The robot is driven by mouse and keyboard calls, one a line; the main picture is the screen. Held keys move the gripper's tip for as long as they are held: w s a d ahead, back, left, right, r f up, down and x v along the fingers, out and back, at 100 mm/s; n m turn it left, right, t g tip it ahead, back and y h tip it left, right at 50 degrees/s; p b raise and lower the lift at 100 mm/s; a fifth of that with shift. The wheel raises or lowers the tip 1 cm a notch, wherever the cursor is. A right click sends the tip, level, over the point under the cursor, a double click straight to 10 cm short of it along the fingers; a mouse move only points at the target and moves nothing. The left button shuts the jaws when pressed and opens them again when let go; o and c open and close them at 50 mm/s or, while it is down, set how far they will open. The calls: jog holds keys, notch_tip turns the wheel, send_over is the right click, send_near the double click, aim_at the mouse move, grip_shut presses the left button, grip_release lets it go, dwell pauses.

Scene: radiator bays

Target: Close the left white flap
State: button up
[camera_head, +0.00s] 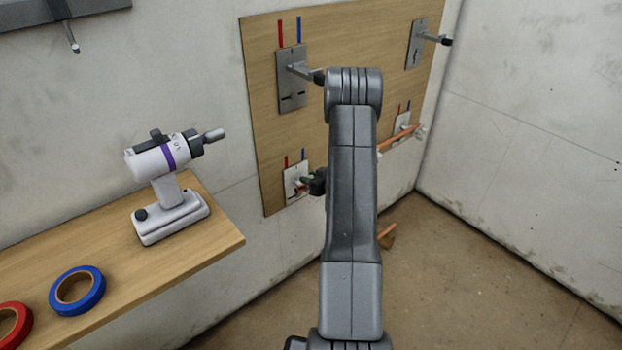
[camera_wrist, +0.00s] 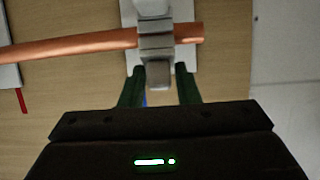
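The left white flap is a white plate (camera_head: 291,187) low on the left of the wooden board in the head view. In the wrist view, its white plate (camera_wrist: 187,62) lies behind a grey-white clasp (camera_wrist: 156,43) that crosses a copper pipe (camera_wrist: 85,43). My gripper (camera_wrist: 161,75) is at this plate, with its dark green fingers spread apart. The clasp's grey end lies between the fingertips in the picture; I cannot tell whether they touch it. In the head view my gripper (camera_head: 309,181) is partly hidden by my arm.
Another white plate (camera_head: 403,124) with a copper pipe is at the right. Grey plates with levers (camera_head: 291,80) (camera_head: 415,45) are above. A wooden shelf (camera_head: 210,245) at the left holds a drill (camera_head: 165,165), blue tape (camera_head: 77,290) and red tape (camera_head: 12,325).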

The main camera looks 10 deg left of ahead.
jog(key=shift+a+r+h+p, duration=0.1)
jog(key=shift+r+h+p, duration=0.15)
jog(key=shift+p, duration=0.25)
jog(key=shift+w+a+r+g+h+p, duration=0.1)
jog(key=shift+w+a+g+h+p, duration=0.1)
jog(key=shift+g+h+p, duration=0.7)
jog(key=p, duration=0.2)
jog(key=h+p, duration=0.1)
jog(key=p, duration=0.2)
jog(key=shift+w+a+f+g+p, duration=0.2)
jog(key=shift+a+g+p, duration=0.1)
jog(key=shift+p, duration=0.05)
jog(key=shift+w+f+h+p, duration=0.1)
jog(key=shift+f+h+p, duration=0.15)
jog(key=shift+p, duration=0.45)
jog(key=shift+g, duration=0.3)
jog(key=o, duration=0.8)
jog(key=shift+f, duration=0.1)
